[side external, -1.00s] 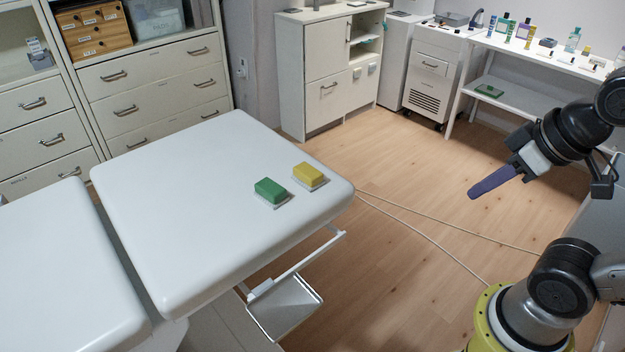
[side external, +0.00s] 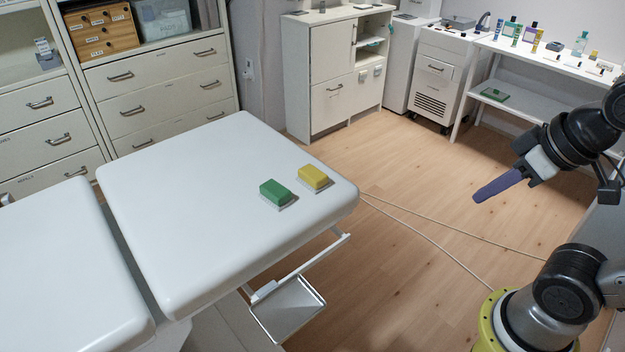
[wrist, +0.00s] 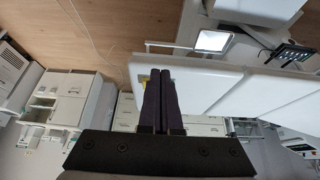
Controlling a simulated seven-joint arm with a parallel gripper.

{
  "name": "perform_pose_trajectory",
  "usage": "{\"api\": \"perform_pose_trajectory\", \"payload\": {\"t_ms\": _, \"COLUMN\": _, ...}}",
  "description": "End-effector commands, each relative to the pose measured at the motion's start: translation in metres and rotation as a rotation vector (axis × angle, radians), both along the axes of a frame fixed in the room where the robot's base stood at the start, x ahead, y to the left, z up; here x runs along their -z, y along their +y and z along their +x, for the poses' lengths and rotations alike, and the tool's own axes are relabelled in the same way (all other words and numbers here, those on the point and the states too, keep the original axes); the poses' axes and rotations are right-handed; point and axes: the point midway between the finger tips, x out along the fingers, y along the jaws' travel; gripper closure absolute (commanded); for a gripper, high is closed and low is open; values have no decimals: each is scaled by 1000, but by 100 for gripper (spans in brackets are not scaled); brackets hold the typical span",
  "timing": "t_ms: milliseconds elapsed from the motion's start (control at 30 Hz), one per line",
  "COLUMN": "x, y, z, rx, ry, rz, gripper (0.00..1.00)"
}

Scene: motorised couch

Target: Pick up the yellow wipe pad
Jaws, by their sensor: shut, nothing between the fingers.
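The yellow wipe pad (side external: 313,177) lies flat on a thin grey base near the right corner of the white couch top (side external: 200,210) in the side view. A green pad (side external: 275,193) lies just left of it, apart from it. My gripper (side external: 477,198) is in the air over the floor, well to the right of the couch, with its purple fingers together and empty. In the wrist view my gripper (wrist: 160,72) also shows shut. A small bit of yellow (wrist: 144,79) shows at the left of the fingers there; the rest of it is hidden.
A pull-out tray (side external: 290,308) and a rail hang below the couch's right edge. Cables (side external: 420,231) run across the wooden floor. A white table (side external: 545,60) with bottles stands at the back right. Cabinets line the back. The air between gripper and couch is clear.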

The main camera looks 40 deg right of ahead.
Motion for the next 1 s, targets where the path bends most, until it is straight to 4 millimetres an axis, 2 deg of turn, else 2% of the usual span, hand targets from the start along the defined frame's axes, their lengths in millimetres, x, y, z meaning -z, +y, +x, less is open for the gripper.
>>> {"api": "perform_pose_trajectory", "payload": {"t_ms": 33, "x": 0, "y": 0, "z": 0, "rx": 0, "ry": 0, "rz": 0, "gripper": 100}}
{"api": "perform_pose_trajectory", "payload": {"t_ms": 67, "x": 0, "y": 0, "z": 0, "rx": 0, "ry": 0, "rz": 0, "gripper": 95}}
{"api": "perform_pose_trajectory", "payload": {"t_ms": 500, "x": 0, "y": 0, "z": 0, "rx": 0, "ry": 0, "rz": 0, "gripper": 15}}
{"api": "perform_pose_trajectory", "payload": {"t_ms": 600, "x": 0, "y": 0, "z": 0, "rx": 0, "ry": 0, "rz": 0, "gripper": 0}}
{"api": "perform_pose_trajectory", "payload": {"t_ms": 867, "x": -1, "y": 0, "z": 2, "rx": -9, "ry": -11, "rz": -4, "gripper": 0}}
{"api": "perform_pose_trajectory", "payload": {"t_ms": 1000, "x": -33, "y": 1, "z": 27, "rx": -28, "ry": -113, "rz": -9, "gripper": 0}}
